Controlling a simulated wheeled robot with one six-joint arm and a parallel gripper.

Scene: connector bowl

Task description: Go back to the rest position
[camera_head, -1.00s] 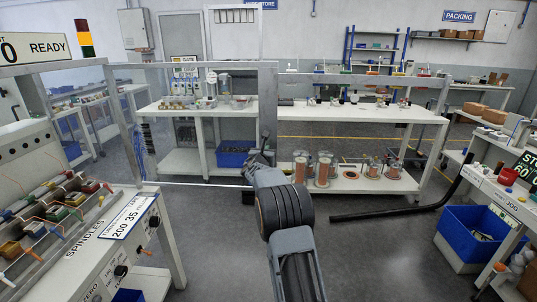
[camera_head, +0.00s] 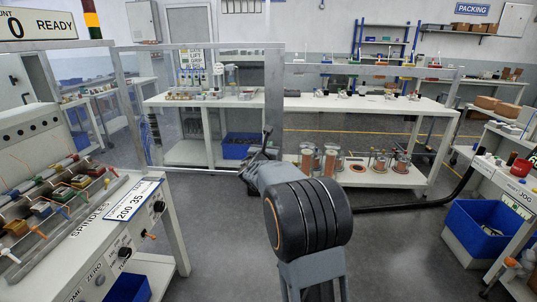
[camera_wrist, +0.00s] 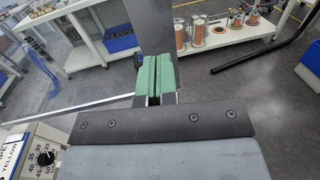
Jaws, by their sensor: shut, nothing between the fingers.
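My gripper (camera_wrist: 160,76) shows in the wrist view with its two green finger pads close together and nothing visible between them. It is held up in the air over the floor, pointing away from me. In the head view my dark grey arm reaches up from the bottom middle, and its round joint hides much of the gripper end (camera_head: 262,152). The gripper appears to touch nothing.
A spindle machine (camera_head: 75,215) stands at left. A white bench (camera_head: 375,104) lies ahead behind a metal frame, with copper spools (camera_head: 320,160) on its lower shelf. A blue bin (camera_head: 485,228) sits at right. Grey floor (camera_head: 395,250) is open between.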

